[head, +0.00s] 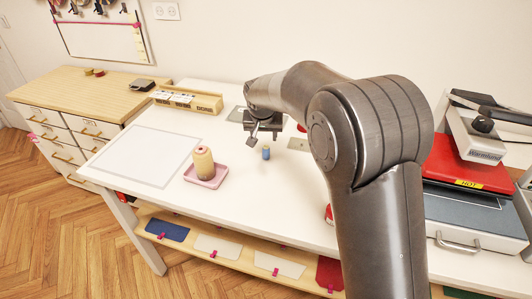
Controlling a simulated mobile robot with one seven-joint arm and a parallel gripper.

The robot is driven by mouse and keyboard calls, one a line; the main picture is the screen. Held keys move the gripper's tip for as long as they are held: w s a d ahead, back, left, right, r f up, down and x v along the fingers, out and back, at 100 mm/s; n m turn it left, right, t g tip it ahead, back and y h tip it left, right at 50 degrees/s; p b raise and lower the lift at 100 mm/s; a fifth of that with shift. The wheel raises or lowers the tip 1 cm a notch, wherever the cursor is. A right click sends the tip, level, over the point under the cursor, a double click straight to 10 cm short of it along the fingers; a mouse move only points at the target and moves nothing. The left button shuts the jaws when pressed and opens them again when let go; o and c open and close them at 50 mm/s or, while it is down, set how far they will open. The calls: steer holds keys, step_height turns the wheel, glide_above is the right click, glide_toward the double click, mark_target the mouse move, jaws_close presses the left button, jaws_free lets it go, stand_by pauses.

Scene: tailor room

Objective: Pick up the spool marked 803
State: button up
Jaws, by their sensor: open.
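A small blue spool (266,153) stands on the white table (232,205) just below my gripper. A larger cream-yellow spool (203,160) stands upright on a pink tray (206,181) to the left. I cannot read a number on either spool, so I cannot tell which is marked 803. My gripper (263,137) is open and points down, above and very near the blue spool. I cannot tell whether the fingers touch it. Red items show partly behind my arm, one near the gripper (301,128) and one at the table's front edge (329,214).
A wooden box marked DONE (206,107) stands at the back left. A white sheet (135,155) covers the table's left end. A red heat press marked HOT (468,173) stands at the right.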

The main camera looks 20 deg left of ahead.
mark_target(266, 148)
steer(key=x, duration=1)
steer(key=shift+s+d+f, duration=0.1)
steer(key=shift+d+f, duration=0.1)
jaws_close()
